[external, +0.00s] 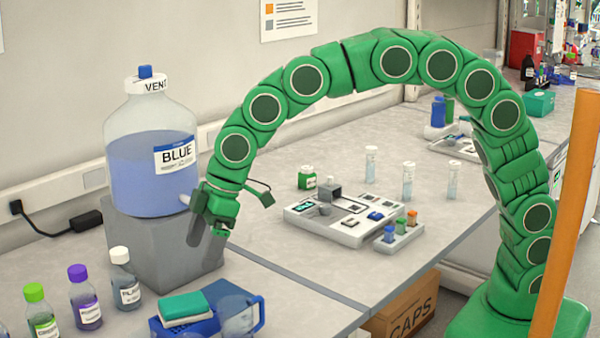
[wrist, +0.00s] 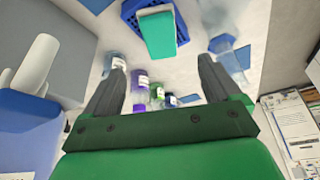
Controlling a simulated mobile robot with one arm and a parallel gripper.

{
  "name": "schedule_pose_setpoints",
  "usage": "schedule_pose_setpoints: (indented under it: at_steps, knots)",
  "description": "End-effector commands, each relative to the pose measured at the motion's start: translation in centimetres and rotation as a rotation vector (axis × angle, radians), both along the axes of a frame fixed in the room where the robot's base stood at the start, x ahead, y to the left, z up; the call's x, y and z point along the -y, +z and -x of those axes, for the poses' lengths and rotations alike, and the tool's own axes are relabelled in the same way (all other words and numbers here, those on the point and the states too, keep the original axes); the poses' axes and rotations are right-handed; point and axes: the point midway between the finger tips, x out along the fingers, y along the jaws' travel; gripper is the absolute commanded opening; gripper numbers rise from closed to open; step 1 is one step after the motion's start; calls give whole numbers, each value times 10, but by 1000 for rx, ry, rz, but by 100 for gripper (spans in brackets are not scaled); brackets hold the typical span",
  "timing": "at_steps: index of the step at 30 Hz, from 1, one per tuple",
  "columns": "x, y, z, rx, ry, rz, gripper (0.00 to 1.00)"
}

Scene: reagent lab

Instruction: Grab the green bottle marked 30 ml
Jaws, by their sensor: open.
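A small green bottle (external: 307,178) with a pale label stands on the bench behind the white device; its marking is too small to read. A clear bottle with a green cap (external: 40,312) stands at the front left, and a green-labelled bottle also shows between my fingers in the wrist view (wrist: 157,94), some distance beyond them. A dark green bottle (external: 449,109) stands farther back. My gripper (external: 217,228) is open and empty, pointing down beside the large BLUE vessel, apart from every green bottle. In the wrist view its two fingers (wrist: 161,78) are spread.
The large BLUE vessel (external: 150,155) stands on a grey block (external: 165,245) close to my gripper. A purple-capped bottle (external: 85,296) and white-capped bottle (external: 125,280) stand front left. The white device (external: 345,218) occupies the middle bench.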

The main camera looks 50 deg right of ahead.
Motion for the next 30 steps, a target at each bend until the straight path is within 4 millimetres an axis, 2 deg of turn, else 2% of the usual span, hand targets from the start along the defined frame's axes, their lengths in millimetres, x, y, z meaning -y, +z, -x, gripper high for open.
schedule_pose_setpoints:
  at_steps: [1,4,14,17,24,30]
  knots:
    - [0,0,0,0,0,0,89]
    - [0,0,0,0,0,0,74]
    - [1,5,-3,3,-9,-8,74]
    - [6,21,-14,14,-40,-37,74]
    - [29,79,-49,48,-149,-134,74]
    - [65,95,-59,43,-219,-142,74]
